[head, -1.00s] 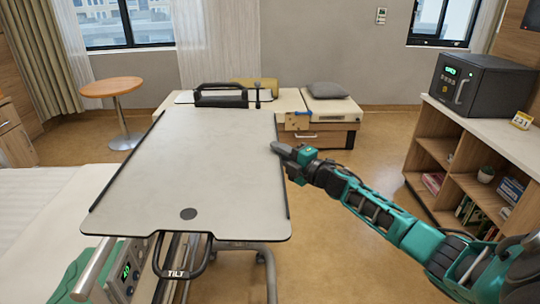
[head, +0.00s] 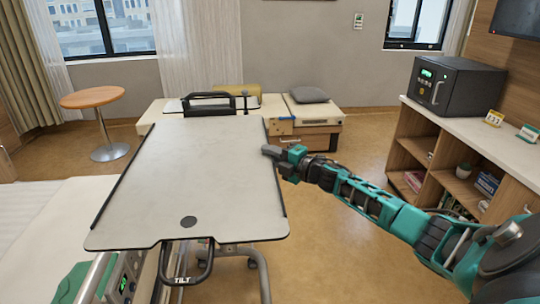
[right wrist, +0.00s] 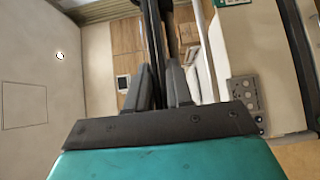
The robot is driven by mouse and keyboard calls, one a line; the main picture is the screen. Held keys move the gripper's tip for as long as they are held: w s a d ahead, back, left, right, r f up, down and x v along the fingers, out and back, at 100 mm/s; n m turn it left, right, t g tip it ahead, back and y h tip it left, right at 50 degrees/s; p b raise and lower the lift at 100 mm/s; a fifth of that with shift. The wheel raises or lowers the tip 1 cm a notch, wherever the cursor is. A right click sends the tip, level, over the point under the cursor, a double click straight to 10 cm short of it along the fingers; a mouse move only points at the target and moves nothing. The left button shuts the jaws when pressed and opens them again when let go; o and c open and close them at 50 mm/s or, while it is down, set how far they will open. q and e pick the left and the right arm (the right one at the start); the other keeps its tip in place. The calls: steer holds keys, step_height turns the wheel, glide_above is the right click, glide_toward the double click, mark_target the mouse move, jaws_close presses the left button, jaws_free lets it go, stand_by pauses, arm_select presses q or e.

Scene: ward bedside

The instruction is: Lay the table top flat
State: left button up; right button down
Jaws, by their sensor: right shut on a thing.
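The table top (head: 190,175) is a pale grey panel with black side rims and a dark round spot near its front edge. It stands in the middle of the head view; its exact slope is hard to judge. A black handle marked TILT (head: 181,280) hangs under its front edge. My right gripper (head: 270,151) is at the right edge of the top. In the right wrist view, its two fingers (right wrist: 160,90) are shut on a thin dark edge of the table top (right wrist: 153,40), seen nearly edge-on. My left gripper is out of view.
A bed (head: 40,225) with a rail and control panel (head: 122,280) is close on the left. A low bench (head: 318,113) with a cushion stands behind. A round table (head: 92,97) is at the back left; a shelf unit (head: 440,140) is at right. The floor between is clear.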

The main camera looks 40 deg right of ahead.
steer(key=shift+w+r, duration=0.15)
steer(key=shift+r, duration=0.5)
steer(key=c, duration=1.2)
jaws_free()
steer(key=shift+c, duration=0.2)
steer(key=shift+f, duration=0.15)
steer(key=v, duration=1.3)
steer(key=shift+f, duration=0.15)
